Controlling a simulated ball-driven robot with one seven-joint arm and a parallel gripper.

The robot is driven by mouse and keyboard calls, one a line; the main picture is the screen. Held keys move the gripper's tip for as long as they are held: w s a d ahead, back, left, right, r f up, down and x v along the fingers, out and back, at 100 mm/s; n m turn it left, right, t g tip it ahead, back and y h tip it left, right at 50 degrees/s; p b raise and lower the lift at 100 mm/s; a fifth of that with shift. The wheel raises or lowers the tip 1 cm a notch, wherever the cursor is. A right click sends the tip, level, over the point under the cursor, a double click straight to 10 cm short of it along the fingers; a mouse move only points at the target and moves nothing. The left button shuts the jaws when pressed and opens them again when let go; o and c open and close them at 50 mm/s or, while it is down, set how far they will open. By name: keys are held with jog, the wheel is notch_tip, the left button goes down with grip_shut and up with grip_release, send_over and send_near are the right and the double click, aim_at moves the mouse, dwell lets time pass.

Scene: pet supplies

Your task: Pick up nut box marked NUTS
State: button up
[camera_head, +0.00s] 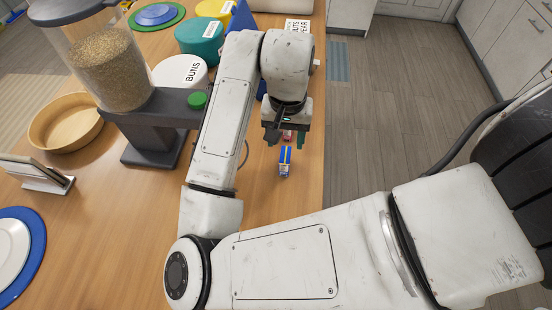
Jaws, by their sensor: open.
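I cannot make out a box clearly marked NUTS. A white label (298,28) at the top edge, behind my arm, has partly hidden dark lettering that may include "UTS" and "PEAR". A white round box (180,73) on the table reads "BUNS". My gripper (286,142) points down over the right part of the table, open, with its fingers apart. A small blue, yellow and white item (285,161) lies just below and in front of it. A small reddish item (287,136) shows between the fingers; I cannot tell whether they touch it.
A grain dispenser (113,75) with a dark base stands left of my arm. A teal round box (200,38) and a yellow one (214,9) stand behind. A wooden bowl (65,122), a card stand (37,176) and plates (12,248) are left. The table's right edge is near my gripper.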

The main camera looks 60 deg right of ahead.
aim_at(285, 154)
notch_tip(285, 154, down, 4)
jog(key=shift+r, duration=0.2)
jog(key=shift+s+a+f+p, duration=0.1)
jog(key=shift+f+p, duration=0.5)
jog(key=shift+f, duration=2.25)
jog(key=shift+c, duration=0.2)
jog(key=c, duration=1)
jog(key=shift+r, duration=0.1)
